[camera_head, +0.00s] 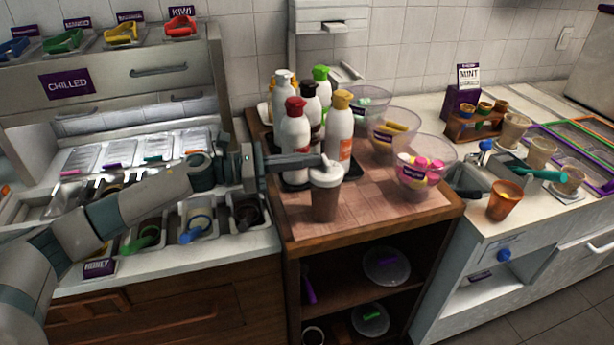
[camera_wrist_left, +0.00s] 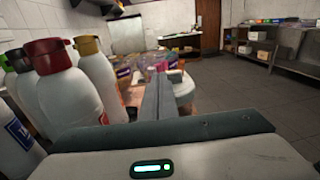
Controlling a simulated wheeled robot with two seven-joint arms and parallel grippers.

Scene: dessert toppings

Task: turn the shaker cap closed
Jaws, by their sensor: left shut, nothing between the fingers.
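The shaker (camera_head: 325,203) stands upright on the wooden counter, with a brown body and a pale cap (camera_head: 326,178) that has a small raised piece on top. My left gripper (camera_head: 314,160) reaches in from the left at cap height. Its fingers are shut and empty, with their tips beside or against the raised piece; contact is unclear. In the left wrist view the shut fingers (camera_wrist_left: 160,98) point forward, and the pale cap (camera_wrist_left: 184,90) shows partly behind them. I cannot tell whether the cap is open or closed. My right gripper is not in view.
Several squeeze bottles (camera_head: 296,138) stand on a dark tray just behind the fingers. Clear bowls, including one with pink and yellow pieces (camera_head: 425,172), stand to the right. The bare counter (camera_head: 378,212) is free right of the shaker. Topping bins (camera_head: 195,222) lie left.

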